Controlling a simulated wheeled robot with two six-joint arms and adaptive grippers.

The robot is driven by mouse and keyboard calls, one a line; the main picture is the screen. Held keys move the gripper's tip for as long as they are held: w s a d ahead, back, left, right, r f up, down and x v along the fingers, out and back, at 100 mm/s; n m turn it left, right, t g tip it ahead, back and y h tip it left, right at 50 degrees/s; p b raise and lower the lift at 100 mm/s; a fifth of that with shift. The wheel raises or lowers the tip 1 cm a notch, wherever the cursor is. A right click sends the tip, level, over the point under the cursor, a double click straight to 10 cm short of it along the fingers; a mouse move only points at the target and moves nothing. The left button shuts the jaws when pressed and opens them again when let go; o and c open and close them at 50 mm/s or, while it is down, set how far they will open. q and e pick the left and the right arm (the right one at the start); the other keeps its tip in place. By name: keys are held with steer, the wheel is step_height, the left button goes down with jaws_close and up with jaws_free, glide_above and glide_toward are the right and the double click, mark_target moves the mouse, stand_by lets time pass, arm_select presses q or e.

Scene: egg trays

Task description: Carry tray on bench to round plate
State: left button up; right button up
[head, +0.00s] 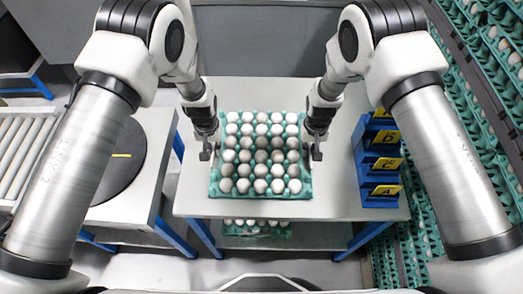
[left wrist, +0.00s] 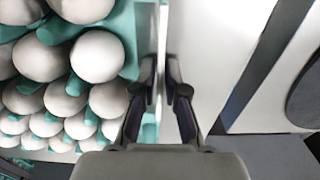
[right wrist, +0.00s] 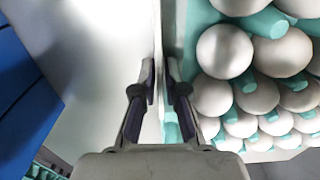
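The teal egg tray (head: 261,196), full of white eggs in rows, is over the pale bench (head: 340,205); I cannot tell whether it touches the top. My left gripper (head: 205,152) is at the tray's left edge, fingers (left wrist: 165,92) nearly together with the tray's rim (left wrist: 150,45) between them. My right gripper (head: 316,153) is at the right edge, its fingers (right wrist: 166,92) likewise closed about the rim (right wrist: 178,40). The dark round plate (head: 118,165) with a yellow mark lies on the left table, partly hidden by my left arm.
Blue bins (head: 381,165) with yellow letter labels stand on the bench's right side. Another egg tray (head: 283,231) is on the shelf below. A roller conveyor (head: 22,150) is at the far left. Stacked egg trays (head: 497,75) line the right. A gap separates bench and left table.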

arm_select(q)
jaws_close()
arm_select(e)
jaws_close()
arm_select(q)
steer(key=shift+r, duration=0.15)
arm_select(e)
steer(key=shift+r, duration=0.1)
